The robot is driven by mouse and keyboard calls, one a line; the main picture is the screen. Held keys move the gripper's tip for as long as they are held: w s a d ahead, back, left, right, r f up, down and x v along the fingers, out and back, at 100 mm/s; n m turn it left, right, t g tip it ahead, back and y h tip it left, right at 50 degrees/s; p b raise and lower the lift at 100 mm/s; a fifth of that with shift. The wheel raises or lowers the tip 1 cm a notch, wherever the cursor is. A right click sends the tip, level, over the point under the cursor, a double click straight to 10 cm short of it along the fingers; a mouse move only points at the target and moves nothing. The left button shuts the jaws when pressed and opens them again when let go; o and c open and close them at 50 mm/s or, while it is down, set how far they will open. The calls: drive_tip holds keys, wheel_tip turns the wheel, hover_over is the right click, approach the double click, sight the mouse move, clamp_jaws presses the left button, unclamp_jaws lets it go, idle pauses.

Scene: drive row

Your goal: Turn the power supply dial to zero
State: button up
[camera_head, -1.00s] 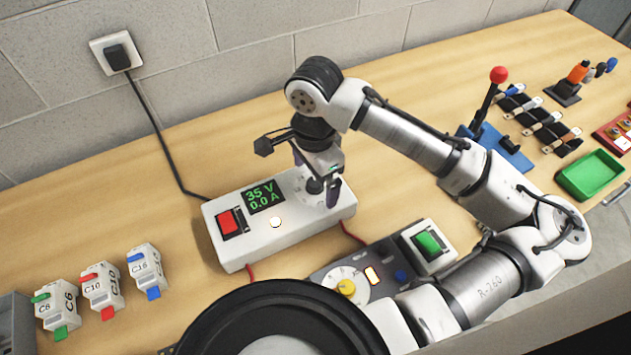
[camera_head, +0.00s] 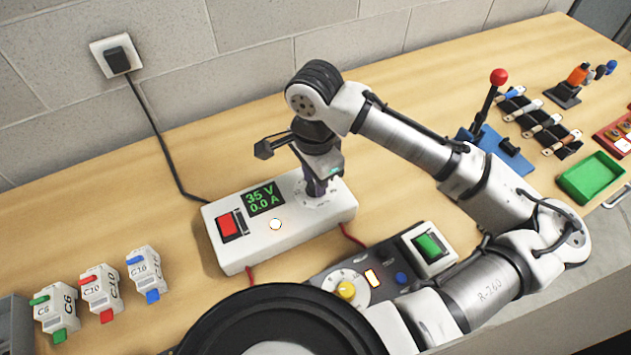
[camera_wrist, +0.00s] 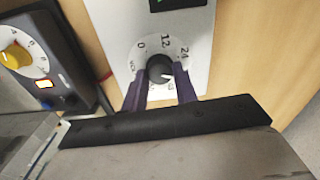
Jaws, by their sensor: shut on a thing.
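The white power supply (camera_head: 285,235) stands on the bench, with a red switch (camera_head: 228,225), a lit display (camera_head: 264,200) reading 35 V and 0.0 A, and a round light. Its black dial (camera_wrist: 159,69) sits in a printed scale with 0, 12 and 24 legible in the wrist view; the lower numbers are partly hidden. My gripper (camera_head: 317,188) points down over the dial. In the wrist view its two dark fingers (camera_wrist: 160,88) are at either side of the dial, shut on it. The dial's pointer mark seems to face lower right.
A dark control box (camera_head: 347,275) with a yellow knob and a green switch (camera_head: 429,245) stands close in front. Breakers (camera_head: 101,290) stand at left. A red-knobbed lever (camera_head: 497,77) and a green tray (camera_head: 592,178) are at right. A black cable runs to the wall socket (camera_head: 117,55).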

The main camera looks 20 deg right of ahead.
drive_tip(key=n, duration=1.4)
drive_tip(key=shift+f+b, duration=0.1)
drive_tip(key=shift+b, duration=0.3)
drive_tip(key=n, duration=0.5)
drive_tip(key=shift+n, duration=0.3)
drive_tip(key=o, duration=1.7)
wheel_tip(320, 180, up, 5)
drive_tip(key=p, duration=0.5)
drive_tip(key=shift+r, duration=1.1)
